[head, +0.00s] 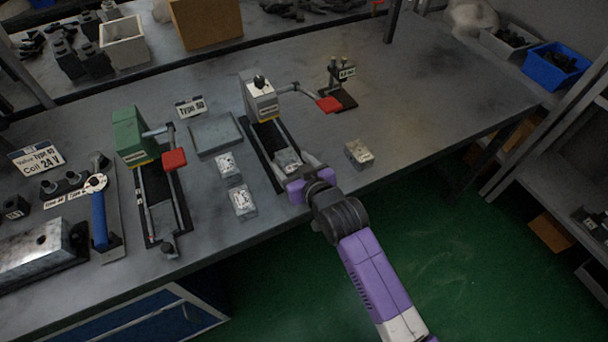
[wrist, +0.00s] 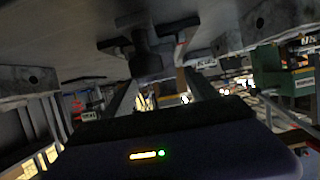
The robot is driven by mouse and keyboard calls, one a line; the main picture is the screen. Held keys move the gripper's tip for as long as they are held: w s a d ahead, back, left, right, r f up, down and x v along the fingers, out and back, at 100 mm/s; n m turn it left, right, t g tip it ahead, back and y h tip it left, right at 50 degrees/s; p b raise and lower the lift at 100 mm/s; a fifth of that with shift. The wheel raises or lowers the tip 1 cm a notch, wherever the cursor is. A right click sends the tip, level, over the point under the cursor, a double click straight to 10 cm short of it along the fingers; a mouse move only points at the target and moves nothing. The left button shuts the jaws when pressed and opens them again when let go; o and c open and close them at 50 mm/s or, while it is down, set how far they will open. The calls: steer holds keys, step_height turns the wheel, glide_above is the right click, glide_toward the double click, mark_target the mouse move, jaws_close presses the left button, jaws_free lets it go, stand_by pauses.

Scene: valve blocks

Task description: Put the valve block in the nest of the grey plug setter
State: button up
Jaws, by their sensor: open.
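The grey plug setter (head: 262,103) stands on the bench in the head view, with a red-ended lever (head: 328,104) to its right and a long black base running toward me. A pale grey valve block (head: 287,161) is at the near part of that base. My gripper (head: 301,172) is open, right at this block's near right side. The head view does not show clearly whether the fingers touch the block or whether it is fully seated. In the wrist view, the purple gripper body fills the bottom and the scene looks upside down; the block cannot be made out surely.
Two more blocks (head: 228,167) (head: 243,202) sit left of the grey setter, and another (head: 359,153) to its right. A green plug setter (head: 136,135) with a red lever stands further left, near a flat grey tray (head: 215,134).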

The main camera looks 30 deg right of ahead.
steer(key=v, duration=1)
steer(key=s+a+f, duration=0.1)
steer(key=s, duration=1.6)
steer(key=s+r, duration=0.4)
steer(key=s, duration=0.3)
steer(key=s+d+r+t, duration=0.1)
steer(key=s+r, duration=0.3)
steer(key=s, duration=0.4)
steer(key=shift+s+r, duration=0.2)
steer(key=shift+s, duration=0.05)
steer(key=shift+f+b, duration=0.15)
steer(key=shift+b, duration=0.15)
